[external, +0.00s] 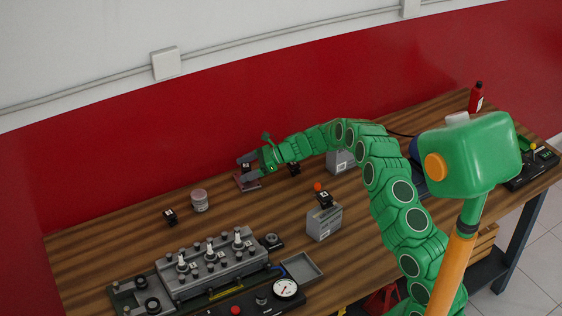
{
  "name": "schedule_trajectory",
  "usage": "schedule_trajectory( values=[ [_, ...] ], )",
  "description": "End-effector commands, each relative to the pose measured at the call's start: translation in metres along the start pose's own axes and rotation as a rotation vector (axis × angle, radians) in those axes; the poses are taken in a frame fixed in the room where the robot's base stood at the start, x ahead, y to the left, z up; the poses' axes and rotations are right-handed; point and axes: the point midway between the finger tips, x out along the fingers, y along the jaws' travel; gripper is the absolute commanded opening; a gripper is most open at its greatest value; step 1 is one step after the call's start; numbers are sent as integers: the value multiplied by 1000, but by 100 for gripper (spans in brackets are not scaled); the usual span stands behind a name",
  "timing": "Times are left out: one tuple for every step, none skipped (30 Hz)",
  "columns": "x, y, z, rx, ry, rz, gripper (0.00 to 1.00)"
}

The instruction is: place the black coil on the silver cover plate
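My gripper (246,168) is at the back middle of the table, its fingers pointing left. A small dark piece with a white mark shows between or just behind its fingers, above a small mauve block (249,184). I cannot tell if the fingers grip it. Similar small black coil-like blocks stand on the table at left (170,216), behind my arm (294,169), and on a grey box (325,199). A silver-grey engine block with a flat top plate (211,264) lies at the front left, with several upright plugs on it. I cannot tell for sure which surface is the cover plate.
A pinkish-grey can (199,200) stands behind the engine block. A grey box (324,224) stands right of it. A shallow grey tray (302,268) and a dial gauge (286,289) lie at the front. The back left of the table is mostly clear.

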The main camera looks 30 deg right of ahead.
Motion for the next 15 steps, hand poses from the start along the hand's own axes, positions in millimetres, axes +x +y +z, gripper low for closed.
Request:
schedule_trajectory(
  values=[
    [0,0,0,0,0,0,87],
    [0,0,0,0,0,0,87],
    [0,0,0,0,0,0,87],
    [0,0,0,0,0,0,87],
    [0,0,0,0,0,0,87],
    [0,0,0,0,0,0,87],
    [0,0,0,0,0,0,87],
    [0,0,0,0,0,0,87],
    [0,0,1,0,0,0,87],
    [-1,0,2,0,0,0,87],
    [-2,0,3,-1,0,-1,87],
    [-6,-1,3,0,0,-1,87],
    [-9,-1,3,0,-1,-2,87],
    [-13,-1,3,1,-2,-3,87],
    [-19,-1,3,1,-2,-3,87]
  ],
)
